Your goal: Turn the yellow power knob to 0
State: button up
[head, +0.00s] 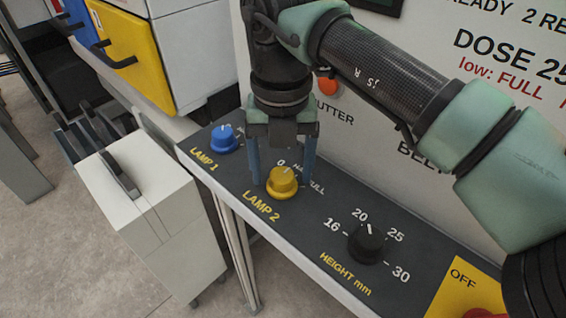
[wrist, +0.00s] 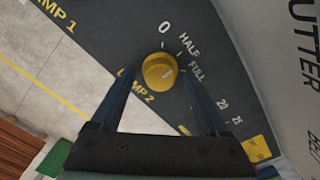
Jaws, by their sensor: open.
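The yellow knob (head: 282,183), above the yellow LAMP 2 label (head: 261,206), sits on the dark sloping panel. It also shows in the wrist view (wrist: 157,70). Its scale reads 0, HALF and FULL. The white mark on its top looks turned to the HALF–FULL side of 0; I cannot tell exactly which. My gripper (head: 282,178) is open and points down over the knob, one finger on each side. In the wrist view the fingertips (wrist: 158,77) flank the knob with gaps showing. I cannot tell how deep they reach. The HALF label is partly hidden in the head view.
A blue LAMP 1 knob (head: 224,138) is to the left on the panel. A black height knob (head: 366,243) is to the right. A yellow OFF plate (head: 462,290) with a red button is at the lower right. The white machine wall (head: 350,125) rises behind.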

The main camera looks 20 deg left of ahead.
grip_shut()
dwell(0.4)
jog(key=shift+n, duration=0.3)
jog(key=n, duration=0.4)
jog(key=shift+r+n, duration=0.1)
jog(key=shift+n, duration=2.1)
grip_release()
